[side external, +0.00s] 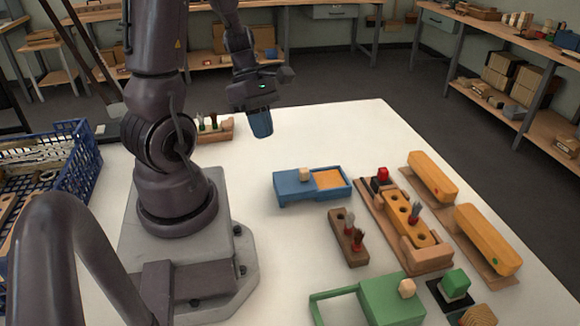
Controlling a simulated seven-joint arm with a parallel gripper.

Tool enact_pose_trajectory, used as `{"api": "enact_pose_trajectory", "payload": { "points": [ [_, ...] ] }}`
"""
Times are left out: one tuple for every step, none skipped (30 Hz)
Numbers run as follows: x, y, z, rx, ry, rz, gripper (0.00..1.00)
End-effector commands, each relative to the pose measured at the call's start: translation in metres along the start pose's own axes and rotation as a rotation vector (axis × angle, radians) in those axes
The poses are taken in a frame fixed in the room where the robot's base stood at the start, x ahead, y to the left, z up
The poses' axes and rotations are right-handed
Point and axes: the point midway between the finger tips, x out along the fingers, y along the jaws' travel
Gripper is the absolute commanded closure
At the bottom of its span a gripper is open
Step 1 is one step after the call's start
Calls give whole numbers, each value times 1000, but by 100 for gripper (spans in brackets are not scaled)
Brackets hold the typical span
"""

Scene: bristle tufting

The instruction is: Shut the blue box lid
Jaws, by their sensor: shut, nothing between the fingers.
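The blue box (335,193) sits on the white table right of my arm's base. Its blue lid (290,183), with a pale wooden knob (304,174), covers the left part and reaches to the left end. The right part is uncovered and shows an orange inside (329,179). My gripper (262,133) has blue fingers pointing down, shut and empty. It is in the air, up and to the left of the blue box and apart from it.
A wooden block with tufts (348,240), a yellow block in a wooden holder (410,222) and a green box (385,300) stand right and front. Two orange blocks (432,177) (488,240) lie at right. A small tray (213,128) is behind my arm. The table's far middle is clear.

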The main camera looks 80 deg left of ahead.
Motion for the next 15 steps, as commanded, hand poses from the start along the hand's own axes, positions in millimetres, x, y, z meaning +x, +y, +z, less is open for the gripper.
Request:
{"api": "enact_pose_trajectory", "payload": {
  "points": [
    [6,2,-18,-259,-41,-8,100],
    [9,4,-26,-414,-66,-9,100],
    [12,6,-36,-615,-97,-11,100],
    [14,8,-44,-762,-119,-13,100],
    [17,9,-51,-905,-141,-16,100],
    [19,11,-60,-1089,-169,-22,100],
    [21,12,-66,-1225,-190,-26,100],
    [22,14,-71,-1355,-211,-31,100],
    [23,17,-77,-1517,-238,-37,100],
    [23,20,-80,-1630,-260,-42,100],
    [23,22,-82,-1736,-280,-49,100],
    [22,26,-83,-1857,-308,-58,100],
    [20,29,-83,-1939,-331,-64,100],
    [18,32,-83,-2011,-353,-71,100],
    [17,35,-82,-2095,-376,-83,100]
  ]
}}
